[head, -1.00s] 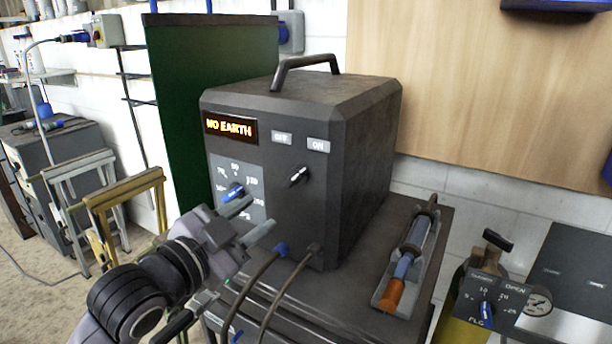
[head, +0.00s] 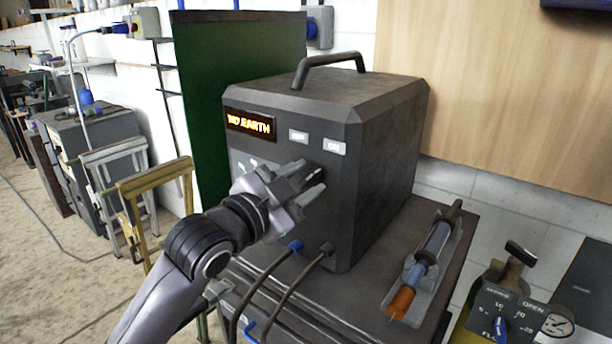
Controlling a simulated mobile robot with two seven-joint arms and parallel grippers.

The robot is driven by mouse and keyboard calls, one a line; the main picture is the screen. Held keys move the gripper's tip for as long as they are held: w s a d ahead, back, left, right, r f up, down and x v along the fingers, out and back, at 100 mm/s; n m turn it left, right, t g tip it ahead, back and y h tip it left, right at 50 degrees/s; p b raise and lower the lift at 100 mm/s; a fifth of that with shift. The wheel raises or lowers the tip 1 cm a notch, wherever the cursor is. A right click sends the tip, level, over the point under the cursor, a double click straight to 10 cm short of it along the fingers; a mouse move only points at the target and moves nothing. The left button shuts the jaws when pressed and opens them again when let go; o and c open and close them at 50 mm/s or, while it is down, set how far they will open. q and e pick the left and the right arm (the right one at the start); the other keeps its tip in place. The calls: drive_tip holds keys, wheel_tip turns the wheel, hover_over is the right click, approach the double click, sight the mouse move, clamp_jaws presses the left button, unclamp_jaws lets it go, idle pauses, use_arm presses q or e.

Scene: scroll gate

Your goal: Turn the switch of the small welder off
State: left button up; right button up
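The small welder (head: 385,150) is a dark grey box with a top handle and a lit "NO EARTH" display (head: 250,123). Two small labels sit on its front, one reading "ON" (head: 334,147). The switch below these labels is largely hidden behind my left gripper now. My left gripper (head: 313,180) is at the front panel, over the switch's place, with its two fingers apart. I cannot tell whether they touch the switch. The blue-knobbed dial at the panel's left is mostly covered by the gripper. My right gripper is not in view.
Two cables plug into the welder's lower front, one with a blue plug (head: 295,246). A torch with an orange end (head: 402,303) lies in a holder to the right. A gauge panel (head: 505,318) stands at lower right. Trestles (head: 157,200) and a green panel (head: 245,60) are left.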

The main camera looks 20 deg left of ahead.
use_arm(q)
drive_tip(key=shift+w+d, duration=0.2)
drive_tip(key=shift+w, duration=0.35)
clamp_jaws()
